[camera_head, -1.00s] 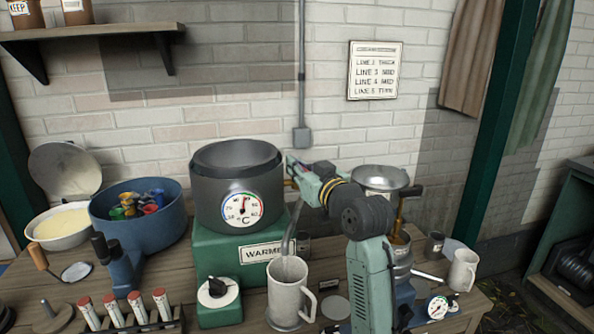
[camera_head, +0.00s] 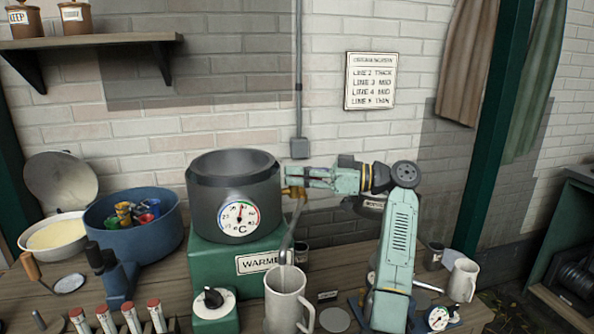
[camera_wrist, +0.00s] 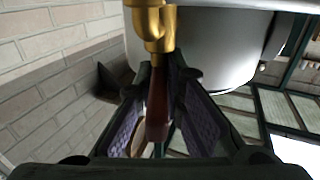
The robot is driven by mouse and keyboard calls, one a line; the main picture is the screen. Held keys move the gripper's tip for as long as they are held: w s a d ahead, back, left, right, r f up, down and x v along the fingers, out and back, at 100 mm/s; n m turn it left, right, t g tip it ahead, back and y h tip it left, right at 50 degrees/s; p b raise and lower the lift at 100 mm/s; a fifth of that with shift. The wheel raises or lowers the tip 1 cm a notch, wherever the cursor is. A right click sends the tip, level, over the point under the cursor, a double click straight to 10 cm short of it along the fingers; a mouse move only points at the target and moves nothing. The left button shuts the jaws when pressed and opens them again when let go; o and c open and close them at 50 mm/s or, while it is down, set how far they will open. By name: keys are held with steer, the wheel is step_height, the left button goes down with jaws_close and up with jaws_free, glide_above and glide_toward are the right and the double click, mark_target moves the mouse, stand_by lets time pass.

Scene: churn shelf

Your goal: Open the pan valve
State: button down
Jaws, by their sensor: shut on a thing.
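The dark grey pan (camera_head: 205,215) with a round temperature dial (camera_head: 239,219) sits on the green warmer (camera_head: 215,258). Its brass valve (camera_head: 294,191) is on the pan's right side; it shows close up in the wrist view (camera_wrist: 158,30). A grey pipe runs down from the valve into a pale mug (camera_head: 284,300). My gripper (camera_head: 287,178) is beside the valve, reaching in from the right. In the wrist view my gripper (camera_wrist: 160,95) is shut on the valve's dark red-brown handle (camera_wrist: 157,105). I cannot tell whether liquid flows.
A blue tub (camera_head: 150,238) and a pale bowl (camera_head: 50,238) stand left of the warmer. A knob box (camera_head: 215,315) and several red-capped tubes (camera_head: 130,315) are in front. A white mug (camera_head: 462,280) stands at the right. A wall sign (camera_head: 370,80) hangs behind.

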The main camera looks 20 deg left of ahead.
steer(key=shift+w+r+n+g+h+p, duration=0.15)
steer(key=shift+n+g+h+p, duration=0.35)
steer(key=shift+n+g+p, duration=0.8)
steer(key=shift+g+h, duration=0.3)
steer(key=shift+g, duration=0.6)
steer(key=c, duration=2)
jaws_free()
steer(key=shift+f, duration=0.2)
steer(key=shift+o, duration=0.2)
steer(key=shift+f+t+b, duration=0.15)
steer(key=shift+t+b, duration=0.25)
steer(key=shift+b, duration=0.2)
